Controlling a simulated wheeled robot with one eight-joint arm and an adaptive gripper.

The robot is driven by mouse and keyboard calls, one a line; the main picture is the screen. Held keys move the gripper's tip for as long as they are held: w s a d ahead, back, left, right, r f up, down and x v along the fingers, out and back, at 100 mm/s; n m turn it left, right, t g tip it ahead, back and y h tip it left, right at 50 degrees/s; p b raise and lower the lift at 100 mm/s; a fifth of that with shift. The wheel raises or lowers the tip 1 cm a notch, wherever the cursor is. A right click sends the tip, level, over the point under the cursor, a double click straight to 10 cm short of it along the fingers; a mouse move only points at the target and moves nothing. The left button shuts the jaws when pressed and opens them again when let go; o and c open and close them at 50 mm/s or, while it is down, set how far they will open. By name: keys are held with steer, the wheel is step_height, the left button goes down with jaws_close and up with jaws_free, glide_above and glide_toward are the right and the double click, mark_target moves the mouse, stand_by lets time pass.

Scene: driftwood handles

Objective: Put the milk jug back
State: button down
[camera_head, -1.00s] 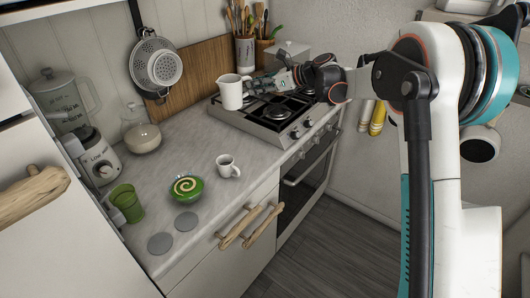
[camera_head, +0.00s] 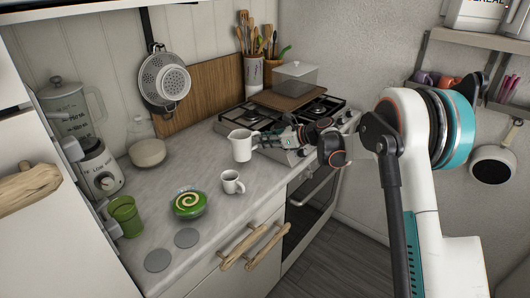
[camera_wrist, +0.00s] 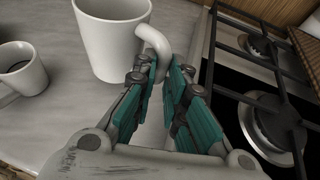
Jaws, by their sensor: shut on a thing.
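The white milk jug (camera_head: 241,146) is upright over the counter just left of the hob; whether its base touches the counter I cannot tell. My gripper (camera_head: 262,140) comes from the right and is shut on the jug's handle. In the wrist view the jug (camera_wrist: 110,42) is at the top, and its handle lies between the teal-padded fingers of my gripper (camera_wrist: 168,72). The jug's rim and spout are cut off in that view.
A small white mug (camera_head: 232,182) stands nearer on the counter (camera_head: 185,165), also left in the wrist view (camera_wrist: 20,70). A green bowl (camera_head: 188,203), green cup (camera_head: 125,216) and two grey discs (camera_head: 158,260) lie farther left. The hob (camera_head: 285,118) is at right.

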steer(key=shift+f+b, duration=0.6)
steer(key=shift+f, duration=1.45)
steer(key=c, duration=2)
jaws_free()
steer(key=shift+f, duration=0.15)
steer(key=shift+o, duration=0.5)
